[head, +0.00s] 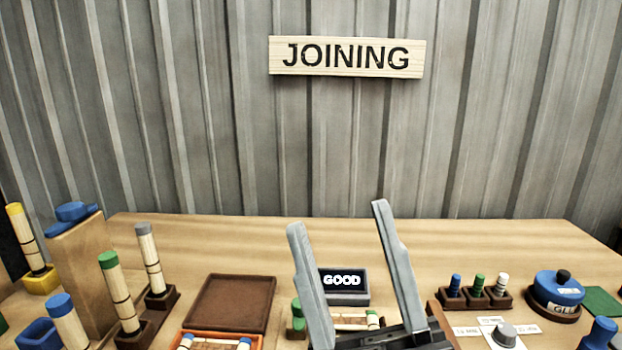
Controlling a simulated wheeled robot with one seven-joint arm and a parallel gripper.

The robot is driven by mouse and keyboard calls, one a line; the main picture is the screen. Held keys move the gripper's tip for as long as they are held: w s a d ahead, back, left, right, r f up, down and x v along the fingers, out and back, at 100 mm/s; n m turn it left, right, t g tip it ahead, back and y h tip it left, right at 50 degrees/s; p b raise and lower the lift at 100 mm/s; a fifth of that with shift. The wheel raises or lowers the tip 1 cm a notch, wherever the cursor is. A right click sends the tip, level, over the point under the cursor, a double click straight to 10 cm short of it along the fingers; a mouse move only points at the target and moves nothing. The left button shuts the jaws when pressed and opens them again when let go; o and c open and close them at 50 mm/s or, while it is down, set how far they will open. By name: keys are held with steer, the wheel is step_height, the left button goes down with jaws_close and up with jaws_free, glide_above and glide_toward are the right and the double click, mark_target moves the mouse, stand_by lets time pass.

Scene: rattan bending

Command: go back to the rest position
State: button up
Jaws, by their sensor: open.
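My gripper (352,250) shows at the bottom middle of the head view. Its two grey fingers point up and stand wide apart, with nothing held between them. Behind the fingers, a dark block reading "GOOD" (343,281) stands on the wooden bench (430,236). A light rattan piece with green ends (352,322) lies low behind the fingers, partly hidden by them. The rest of my arm is mostly out of view below.
Rattan bundles with grey (149,258) and green caps (117,290) stand upright at left. A brown board (230,303) lies beside an orange tray (188,335). At right are small coloured pegs (478,285) and a blue glue pot (558,288). A JOINING sign (346,57) hangs behind.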

steer(key=s+d+f+m+g+h+p, duration=0.1)
steer(key=s+d+f+m+h, duration=0.1)
steer(key=d+f+m+h, duration=0.55)
steer(key=s+d+f+m+h+p, duration=0.15)
steer(key=d+f+m+h, duration=0.25)
steer(key=f+m+h, duration=0.65)
steer(key=s+d+f+n+g+p, duration=0.1)
steer(key=s+d+f+g, duration=0.2)
steer(key=s+f, duration=0.4)
steer(key=s+d+f+g+h+p, duration=0.1)
steer(key=s+d+f+g, duration=0.2)
steer(key=s, duration=1)
step_height(320, 180, down, 4)
steer(key=shift+f+n+g, duration=0.25)
steer(key=shift+n+g, duration=0.15)
steer(key=shift+g, duration=0.8)
